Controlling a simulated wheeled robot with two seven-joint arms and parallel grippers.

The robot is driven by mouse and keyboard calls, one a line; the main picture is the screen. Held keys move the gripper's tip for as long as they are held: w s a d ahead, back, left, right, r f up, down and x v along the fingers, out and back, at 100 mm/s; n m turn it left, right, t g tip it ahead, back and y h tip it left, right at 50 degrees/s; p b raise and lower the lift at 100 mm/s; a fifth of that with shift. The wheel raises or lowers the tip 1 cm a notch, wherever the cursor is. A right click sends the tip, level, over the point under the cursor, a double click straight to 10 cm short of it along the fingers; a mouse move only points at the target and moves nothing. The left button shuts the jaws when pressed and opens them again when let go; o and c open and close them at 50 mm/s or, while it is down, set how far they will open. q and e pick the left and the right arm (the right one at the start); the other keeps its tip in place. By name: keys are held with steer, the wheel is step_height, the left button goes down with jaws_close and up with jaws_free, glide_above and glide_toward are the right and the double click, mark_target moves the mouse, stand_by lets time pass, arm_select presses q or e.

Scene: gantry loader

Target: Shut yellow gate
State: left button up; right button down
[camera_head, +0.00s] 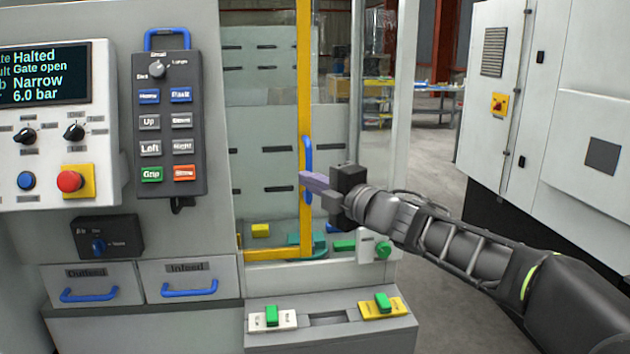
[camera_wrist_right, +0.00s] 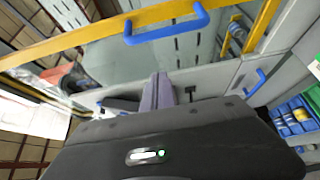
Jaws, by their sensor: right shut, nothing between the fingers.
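The yellow gate (camera_head: 304,60) is a yellow frame with a tall post and a bottom bar, in the middle of the head view. Its blue handle (camera_head: 308,148) is on the post. The display (camera_head: 45,75) reads "Gate open". My right gripper (camera_head: 303,180) is shut and empty; its purple-grey fingers overlap the post by the handle's lower end. In the right wrist view the handle (camera_wrist_right: 166,32) lies beyond the shut fingertips (camera_wrist_right: 159,78), with a gap in the picture. I cannot tell whether the fingers touch the post. My left gripper is not in view.
A hand pendant (camera_head: 155,125) hangs on the control cabinet to the left. Below are two drawers with blue handles (camera_head: 190,288). A ledge with green blocks on white and yellow plates (camera_head: 385,308) stands in front. A white machine cabinet (camera_head: 560,110) is at right, with open floor between.

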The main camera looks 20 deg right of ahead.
arm_select(q)
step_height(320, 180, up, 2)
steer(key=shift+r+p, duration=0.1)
steer(key=shift+p, duration=1.05)
arm_select(e)
steer(key=w+d, duration=0.2)
steer(key=w, duration=0.5)
